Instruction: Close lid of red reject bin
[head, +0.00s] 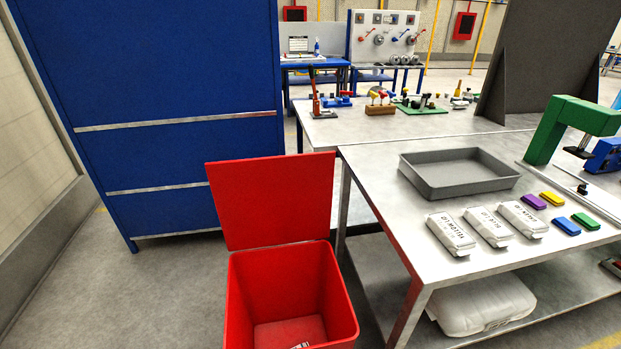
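The red reject bin (237,305) stands on the floor at the lower middle of the head view, beside the left end of the metal workbench. Its square red lid (272,200) is open and stands nearly upright at the bin's far edge. The bin's inside is visible, with a small white printed item (300,345) at the bottom, cut off by the frame's lower edge. Neither of my grippers shows in this view.
The metal bench (385,190) to the right holds a grey tray (459,186), several white packets, coloured blocks and a green press (565,125). A tall blue cabinet (165,90) stands behind the bin on the left. The floor left of the bin is clear.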

